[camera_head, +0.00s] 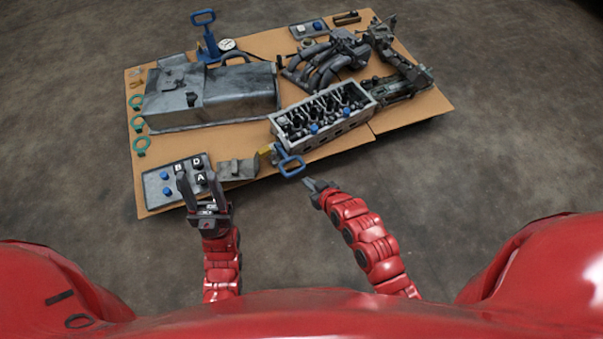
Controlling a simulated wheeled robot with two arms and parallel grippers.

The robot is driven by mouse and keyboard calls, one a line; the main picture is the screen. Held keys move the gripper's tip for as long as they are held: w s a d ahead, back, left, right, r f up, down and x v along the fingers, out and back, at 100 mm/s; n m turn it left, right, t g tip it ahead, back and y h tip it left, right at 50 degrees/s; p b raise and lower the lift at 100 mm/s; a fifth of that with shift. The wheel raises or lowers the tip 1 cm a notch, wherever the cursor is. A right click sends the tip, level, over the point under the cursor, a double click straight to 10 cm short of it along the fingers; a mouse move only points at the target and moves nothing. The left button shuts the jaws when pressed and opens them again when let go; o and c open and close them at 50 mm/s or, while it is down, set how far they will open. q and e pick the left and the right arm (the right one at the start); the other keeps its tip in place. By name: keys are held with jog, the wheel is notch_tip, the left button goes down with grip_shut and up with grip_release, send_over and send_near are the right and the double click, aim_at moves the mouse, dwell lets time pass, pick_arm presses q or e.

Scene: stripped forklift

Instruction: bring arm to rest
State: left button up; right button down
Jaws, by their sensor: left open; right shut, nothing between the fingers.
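My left gripper (200,190) is open, its two fingers pointing away from me over the front left corner of the board. It is in front of a grey plate (169,173) with blue knobs and lettered blocks, and partly covers it. I see nothing between its fingers. My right gripper (309,185) is shut and empty. It is just off the board's front edge, below a blue handle (290,166), and looks apart from it. My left arm (221,262) and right arm (367,240) both reach forward from my red body.
A tan board (220,195) holds a grey metal tank (225,92), an engine block (322,116), dark curved pipes (325,62), green rings (141,145), a blue-handled pump (207,35) and a gauge (227,44). Bare dark floor (480,200) lies in front and right.

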jog(key=shift+s+d+r, duration=0.25)
jog(key=shift+s+r, duration=0.15)
jog(key=shift+s, duration=0.05)
jog(key=shift+w, duration=0.1)
